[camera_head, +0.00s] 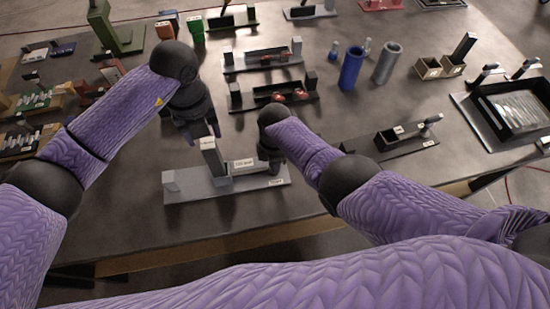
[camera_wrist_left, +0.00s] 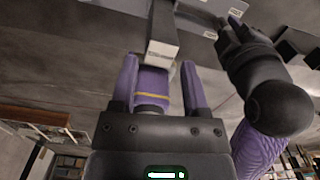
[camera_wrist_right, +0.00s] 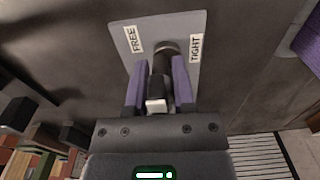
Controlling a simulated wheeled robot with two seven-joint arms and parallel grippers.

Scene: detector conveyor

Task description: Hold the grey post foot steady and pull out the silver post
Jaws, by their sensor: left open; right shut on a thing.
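The silver-grey post (camera_head: 214,162) stands upright on the long grey foot (camera_head: 222,190), with a white label at its top. It also shows in the left wrist view (camera_wrist_left: 163,22). My left gripper (camera_head: 204,133) is open just above the post's top. In the left wrist view the post end lies just beyond the two fingertips, not between them. My right gripper (camera_head: 271,165) is at the foot's right end. In the right wrist view its fingers are shut on a dark knob or lever with a white end (camera_wrist_right: 157,105), between labels reading FREE and TIGHT.
A white-labelled block (camera_head: 243,165) sits beside the post. Blue (camera_head: 351,68) and grey (camera_head: 387,62) cylinders stand behind to the right. A black tray (camera_head: 515,107) lies at far right. Several slotted stands fill the back.

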